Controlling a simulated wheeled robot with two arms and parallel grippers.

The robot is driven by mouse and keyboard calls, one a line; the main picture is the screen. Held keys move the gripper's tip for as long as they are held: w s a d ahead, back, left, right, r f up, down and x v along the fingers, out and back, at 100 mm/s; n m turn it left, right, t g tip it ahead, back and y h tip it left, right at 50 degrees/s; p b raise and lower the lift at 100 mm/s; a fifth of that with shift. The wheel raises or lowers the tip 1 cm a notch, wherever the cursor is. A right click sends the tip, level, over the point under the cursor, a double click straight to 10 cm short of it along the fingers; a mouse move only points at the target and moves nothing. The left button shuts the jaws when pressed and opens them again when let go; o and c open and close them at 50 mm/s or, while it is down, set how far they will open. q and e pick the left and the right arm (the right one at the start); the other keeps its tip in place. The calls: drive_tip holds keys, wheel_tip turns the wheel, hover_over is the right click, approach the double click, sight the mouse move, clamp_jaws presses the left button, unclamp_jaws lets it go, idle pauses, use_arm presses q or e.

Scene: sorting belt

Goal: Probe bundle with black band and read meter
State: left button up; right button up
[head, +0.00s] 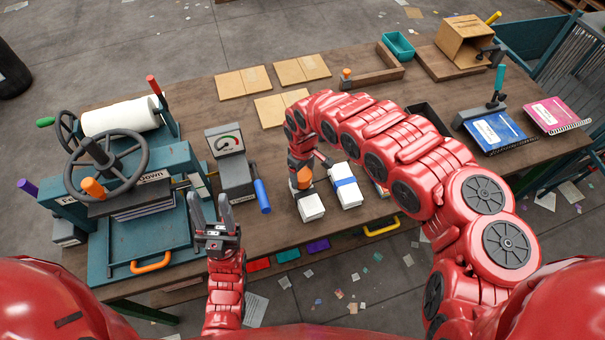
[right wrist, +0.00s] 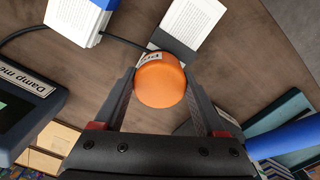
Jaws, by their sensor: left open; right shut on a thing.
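The probe (right wrist: 162,80), with an orange round grip, a partly hidden label and a black cable, is held between the fingers of my right gripper (head: 302,172). The bundle with the black band (right wrist: 178,55) is white paper, directly by the probe. In the head view this bundle (head: 311,208) lies under my right gripper, its band mostly hidden. I cannot tell whether the probe touches it. The damp meter (right wrist: 25,95) is cut off at the left wrist-view edge; its display is unreadable. My left gripper (head: 211,208) is open and empty near the table's front.
A bundle with a blue band (head: 346,186) lies just right. A gauge device (head: 226,150) with a blue handle (head: 262,196) stands left, beside a large teal press (head: 130,220). Cardboard sheets (head: 243,83) lie at the back. My right arm hides part of the table.

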drive_tip(key=shift+f+b, duration=0.35)
drive_tip(key=shift+f, duration=0.05)
idle(0.4)
drive_tip(key=shift+r, duration=0.15)
idle(0.9)
wheel_tip(320, 180, up, 8)
drive_tip(key=p, duration=0.7)
idle(0.8)
